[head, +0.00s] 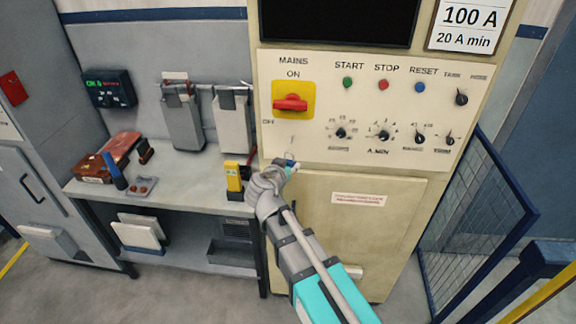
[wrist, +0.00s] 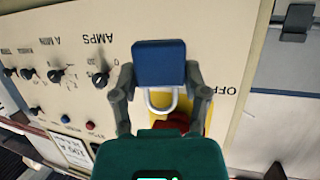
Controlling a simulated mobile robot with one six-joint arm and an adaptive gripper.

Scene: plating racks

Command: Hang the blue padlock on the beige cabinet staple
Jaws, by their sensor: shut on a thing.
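My gripper (head: 284,168) is shut on the blue padlock (head: 292,162), in front of the beige cabinet (head: 340,235) below the MAINS switch. In the wrist view, my gripper (wrist: 160,85) has one finger on each side of the padlock's blue body (wrist: 158,62). Its pale U-shaped shackle (wrist: 162,106) points toward the switch, upward in the head view. A faint thin mark shows on the panel just above the padlock in the head view; I cannot tell whether it is the staple. I cannot tell whether the shackle touches anything.
The red MAINS handle (head: 291,103) sits on a yellow plate above the padlock. Knobs and buttons fill the panel to the right. A yellow device (head: 235,180) stands on the grey bench (head: 190,200) just left of my gripper. A blue mesh fence (head: 480,215) stands at the right.

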